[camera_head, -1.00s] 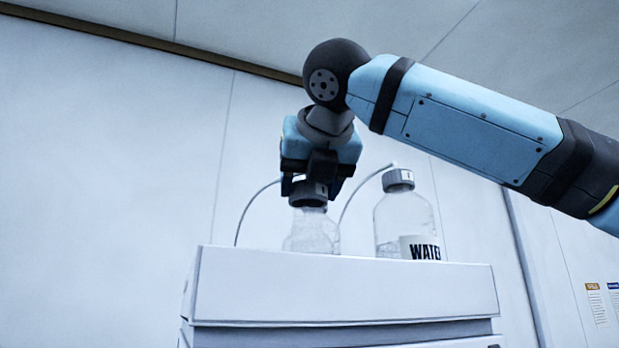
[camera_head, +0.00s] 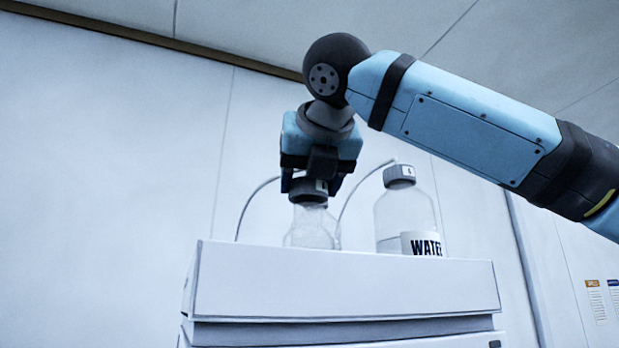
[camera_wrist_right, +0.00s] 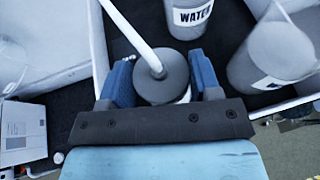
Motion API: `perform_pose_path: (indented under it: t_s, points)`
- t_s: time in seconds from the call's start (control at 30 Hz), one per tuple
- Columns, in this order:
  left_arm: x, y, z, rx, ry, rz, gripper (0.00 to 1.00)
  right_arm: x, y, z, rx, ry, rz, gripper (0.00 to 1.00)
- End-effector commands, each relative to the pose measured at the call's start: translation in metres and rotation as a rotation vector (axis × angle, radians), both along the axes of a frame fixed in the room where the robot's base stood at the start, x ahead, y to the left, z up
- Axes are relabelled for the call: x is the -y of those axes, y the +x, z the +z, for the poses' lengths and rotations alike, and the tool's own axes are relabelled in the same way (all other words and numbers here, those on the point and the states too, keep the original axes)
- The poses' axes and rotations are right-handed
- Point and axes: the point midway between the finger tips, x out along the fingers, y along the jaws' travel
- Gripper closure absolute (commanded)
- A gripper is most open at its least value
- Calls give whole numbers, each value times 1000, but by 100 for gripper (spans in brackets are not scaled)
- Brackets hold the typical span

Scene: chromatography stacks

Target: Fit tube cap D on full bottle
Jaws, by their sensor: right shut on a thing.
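My right gripper (camera_head: 314,182) is shut on a dark grey cap (camera_head: 309,190) at the mouth of a clear bottle (camera_head: 311,228). In the right wrist view the cap (camera_wrist_right: 162,78) sits between the blue fingers of the gripper (camera_wrist_right: 165,85), with a white tube running out of its top. The cap's letter is too small to read. Whether the cap is fully seated on the neck, I cannot tell. A second bottle (camera_head: 403,217) with a WATER label stands to the right, with its own grey cap (camera_head: 399,175). My left gripper is not in view.
The bottles stand on top of a white instrument stack (camera_head: 345,283) with a raised front edge. Thin white tubes (camera_head: 247,207) arc behind the bottles. In the right wrist view another labelled bottle (camera_wrist_right: 275,60) is close on the right.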

Motion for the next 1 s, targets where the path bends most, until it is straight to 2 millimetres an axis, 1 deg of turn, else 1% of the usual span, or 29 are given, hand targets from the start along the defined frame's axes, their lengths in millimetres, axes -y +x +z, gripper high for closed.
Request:
perform_pose_path:
  t_s: [0.5,1.0]
  points:
    - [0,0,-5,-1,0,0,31,1,1,-18,0,0,0,67]
    - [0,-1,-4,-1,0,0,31,0,1,-21,0,0,0,67]
